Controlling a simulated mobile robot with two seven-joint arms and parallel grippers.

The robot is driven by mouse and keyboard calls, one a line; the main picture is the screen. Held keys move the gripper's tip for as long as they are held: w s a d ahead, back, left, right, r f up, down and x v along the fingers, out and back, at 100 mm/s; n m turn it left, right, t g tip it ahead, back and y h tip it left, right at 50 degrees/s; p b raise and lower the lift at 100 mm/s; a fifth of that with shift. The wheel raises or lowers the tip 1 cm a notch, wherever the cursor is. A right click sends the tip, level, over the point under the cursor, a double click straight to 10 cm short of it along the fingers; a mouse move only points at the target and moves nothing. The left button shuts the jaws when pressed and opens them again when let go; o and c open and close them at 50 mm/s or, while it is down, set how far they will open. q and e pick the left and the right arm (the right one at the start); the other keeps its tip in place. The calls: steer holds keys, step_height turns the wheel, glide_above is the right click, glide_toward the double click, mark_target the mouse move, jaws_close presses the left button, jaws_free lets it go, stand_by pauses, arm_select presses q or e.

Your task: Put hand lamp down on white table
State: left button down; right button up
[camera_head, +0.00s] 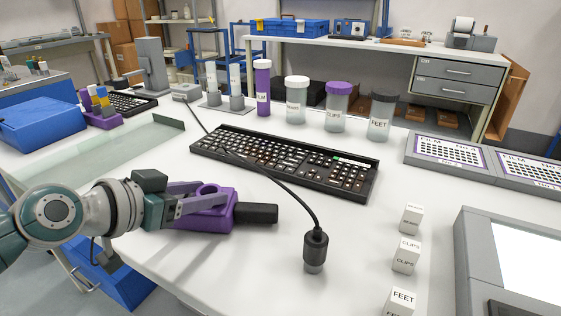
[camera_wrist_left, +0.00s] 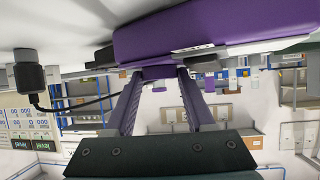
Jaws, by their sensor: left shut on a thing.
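The hand lamp (camera_head: 211,214) appears to be the purple body with a black cylindrical end lying sideways at the left front of the white table (camera_head: 300,215). My left gripper (camera_head: 208,197) is shut on it from the left. In the left wrist view the fingers (camera_wrist_left: 158,78) reach to the purple body of the lamp (camera_wrist_left: 200,28), which fills the top of the picture. The lamp is at or just above the tabletop; I cannot tell whether it touches. My right gripper is not in view.
A black upright cylinder (camera_head: 315,252) with a cable stands right of the lamp. A black keyboard (camera_head: 285,160) lies behind. White labelled blocks (camera_head: 406,254) and a grey framed panel (camera_head: 515,260) are at right. Jars (camera_head: 337,108) stand at the back. Bare tabletop surrounds the lamp.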

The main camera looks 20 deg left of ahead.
arm_select(q)
steer(key=shift+r, duration=0.15)
steer(key=shift+f, duration=0.25)
steer(key=shift+c, duration=1.3)
jaws_free()
